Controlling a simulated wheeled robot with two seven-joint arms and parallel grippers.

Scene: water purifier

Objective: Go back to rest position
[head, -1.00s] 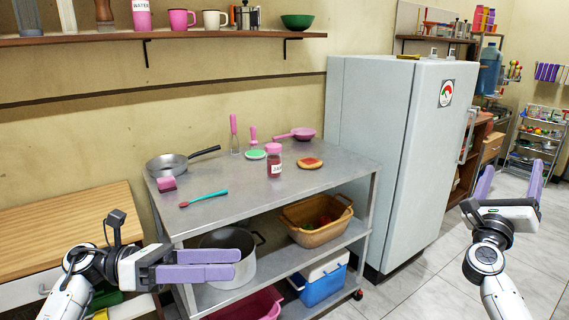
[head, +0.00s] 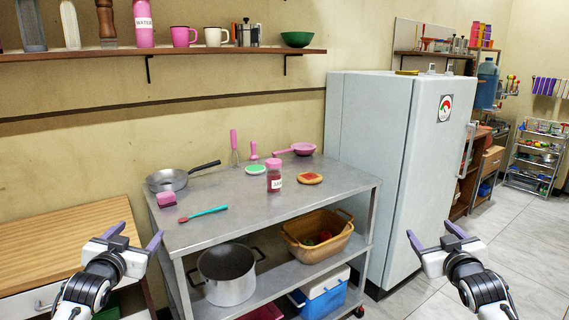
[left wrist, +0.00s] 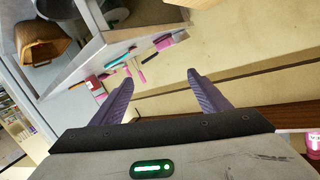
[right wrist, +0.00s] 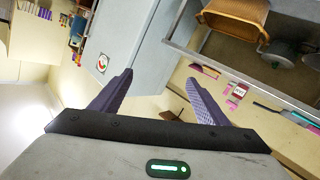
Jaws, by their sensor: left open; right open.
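My left gripper (head: 138,236) is open and empty in front of the left end of the steel table, over the side of the wooden counter. In the left wrist view its two purple fingers (left wrist: 160,95) stand wide apart with nothing between them. My right gripper (head: 431,236) is open and empty in front of the fridge, above the tiled floor. In the right wrist view its fingers (right wrist: 158,95) are also wide apart with nothing between them. Neither gripper touches anything that I can see.
The steel table (head: 235,220) holds a frying pan (head: 168,180), a labelled jar (head: 273,176), toast (head: 309,178) and a spatula (head: 203,214). A pot (head: 228,278) and a basket (head: 318,250) stand below. The fridge (head: 375,150) is right of it. Floor (head: 510,235) at right is clear.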

